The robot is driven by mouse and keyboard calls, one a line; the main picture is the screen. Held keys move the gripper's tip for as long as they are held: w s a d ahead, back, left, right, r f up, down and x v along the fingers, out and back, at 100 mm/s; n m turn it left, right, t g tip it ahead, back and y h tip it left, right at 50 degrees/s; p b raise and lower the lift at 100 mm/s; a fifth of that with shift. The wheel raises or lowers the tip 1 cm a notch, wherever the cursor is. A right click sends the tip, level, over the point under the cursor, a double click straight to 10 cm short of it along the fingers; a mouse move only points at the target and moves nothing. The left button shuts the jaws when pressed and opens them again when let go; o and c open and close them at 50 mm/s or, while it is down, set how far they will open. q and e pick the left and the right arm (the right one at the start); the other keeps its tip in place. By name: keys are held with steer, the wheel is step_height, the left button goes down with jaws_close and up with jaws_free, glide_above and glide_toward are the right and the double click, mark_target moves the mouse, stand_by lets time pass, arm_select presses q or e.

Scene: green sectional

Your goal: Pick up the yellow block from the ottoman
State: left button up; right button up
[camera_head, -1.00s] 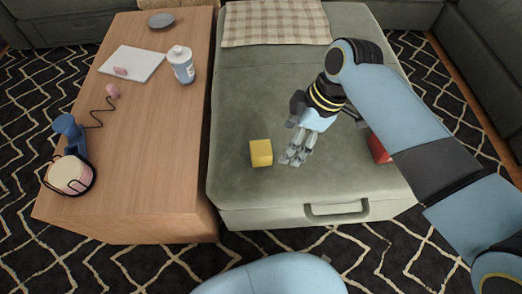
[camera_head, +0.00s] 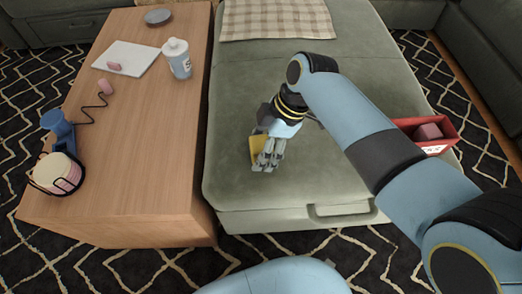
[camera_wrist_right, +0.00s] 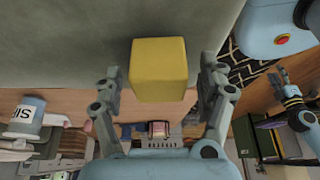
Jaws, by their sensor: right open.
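The yellow block (camera_head: 255,150) sits on the green ottoman (camera_head: 240,90) near its front left part. My right gripper (camera_head: 265,164) is at the block and partly covers it in the head view. In the right wrist view the yellow block (camera_wrist_right: 159,68) is between the two spread fingers of my right gripper (camera_wrist_right: 160,72), with small gaps on both sides. The right gripper is open. My left gripper (camera_wrist_right: 281,78) shows small at the right of the wrist view, away from the block; its jaw state is unclear. It is out of the head view.
A red box (camera_head: 436,149) with a pinkish block (camera_head: 428,132) is right of the ottoman top, partly behind my arm. The wooden table (camera_head: 150,110) on the left holds a bottle (camera_head: 177,60), a white board (camera_head: 127,57) and a blue object (camera_head: 58,130).

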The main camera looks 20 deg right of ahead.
arm_select(q)
steer(key=shift+w, duration=0.1)
arm_select(e)
steer(key=shift+f, duration=0.1)
arm_select(q)
steer(key=shift+s+d, duration=0.2)
steer(key=shift+d, duration=0.2)
arm_select(e)
steer(key=c, duration=1.3)
steer(key=shift+o, duration=0.2)
